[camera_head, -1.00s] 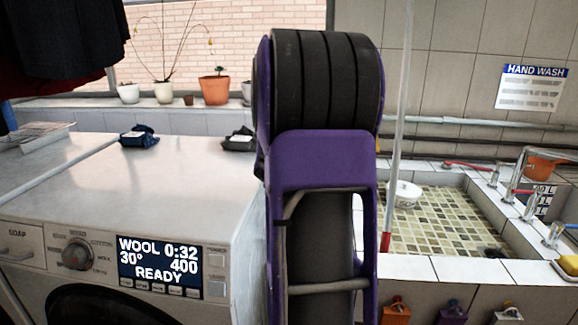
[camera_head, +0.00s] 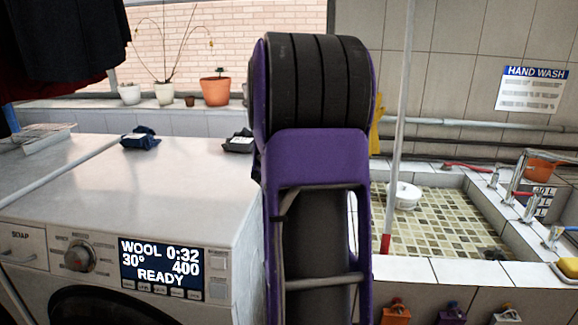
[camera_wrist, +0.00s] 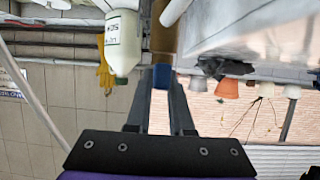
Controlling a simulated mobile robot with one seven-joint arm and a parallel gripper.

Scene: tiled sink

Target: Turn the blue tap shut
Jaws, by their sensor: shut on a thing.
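My gripper (camera_wrist: 162,82) shows in the wrist view, which is upside down. Its two dark fingers are shut on a small blue piece (camera_wrist: 163,78) at their tips. A tan length continues beyond the blue piece. I cannot tell whether this piece is the blue tap's handle. In the head view, my purple and black arm hides my gripper and whatever it holds. A metal tap with a blue part (camera_head: 553,237) stands on the sink's right rim, well to the right of my arm.
The washing machine (camera_head: 150,215) is left of my arm, the tiled sink (camera_head: 440,270) right. A pale upright pole (camera_head: 399,120) rises by the sink. A white bottle (camera_wrist: 123,45) and yellow gloves (camera_wrist: 105,72) are left of my gripper in the wrist view. Pots line the ledge.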

